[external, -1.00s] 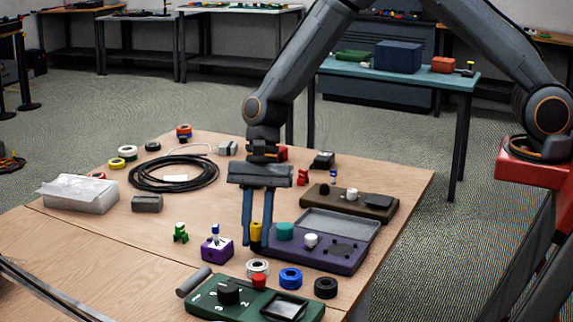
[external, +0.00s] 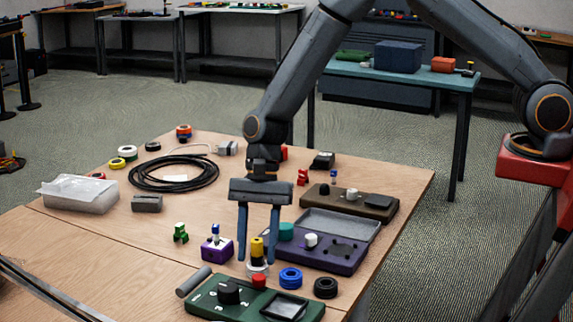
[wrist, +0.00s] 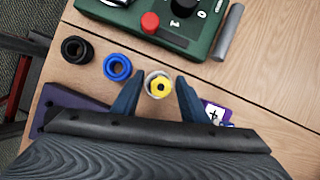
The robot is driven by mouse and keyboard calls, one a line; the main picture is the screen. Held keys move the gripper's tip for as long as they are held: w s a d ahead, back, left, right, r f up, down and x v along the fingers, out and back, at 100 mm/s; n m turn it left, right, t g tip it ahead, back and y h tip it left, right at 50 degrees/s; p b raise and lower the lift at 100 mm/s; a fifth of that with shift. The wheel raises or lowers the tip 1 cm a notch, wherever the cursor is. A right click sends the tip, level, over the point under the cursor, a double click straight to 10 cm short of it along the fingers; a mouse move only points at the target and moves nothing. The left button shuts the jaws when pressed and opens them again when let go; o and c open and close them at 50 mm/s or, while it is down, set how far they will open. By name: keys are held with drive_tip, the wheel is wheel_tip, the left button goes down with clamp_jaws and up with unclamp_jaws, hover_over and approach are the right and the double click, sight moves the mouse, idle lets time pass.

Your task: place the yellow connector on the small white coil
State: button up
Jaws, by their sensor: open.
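The yellow connector (external: 257,248) stands upright on the small white coil (external: 257,268), near the front of the wooden table. In the wrist view the yellow connector (wrist: 160,87) appears inside the outline of the white coil (wrist: 150,76), seen from above. My gripper (external: 258,259) is open, with one finger on each side of the connector and a gap on both sides. The wrist view also shows my gripper's fingers (wrist: 158,92) apart around it. The connector's lower end and contact with the coil are partly hidden.
A blue coil (external: 291,278) and a black coil (external: 325,288) lie to the right. A green device (external: 250,308) with a red button is in front. A purple device (external: 345,262) is close behind right, and a purple block (external: 217,250) stands left.

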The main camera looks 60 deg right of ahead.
drive_tip(key=shift+r, duration=0.1)
drive_tip(key=b+v, duration=0.2)
drive_tip(key=v, duration=1)
drive_tip(key=s+d+r+n+t+h, duration=0.1)
drive_tip(key=s+d+n+h, duration=0.3)
drive_tip(key=s+d+n, duration=1.1)
drive_tip(key=s+d+r, duration=0.1)
drive_tip(key=s+d, duration=0.5)
drive_tip(key=shift+s+d+t, duration=0.3)
drive_tip(key=shift+s+t, duration=0.1)
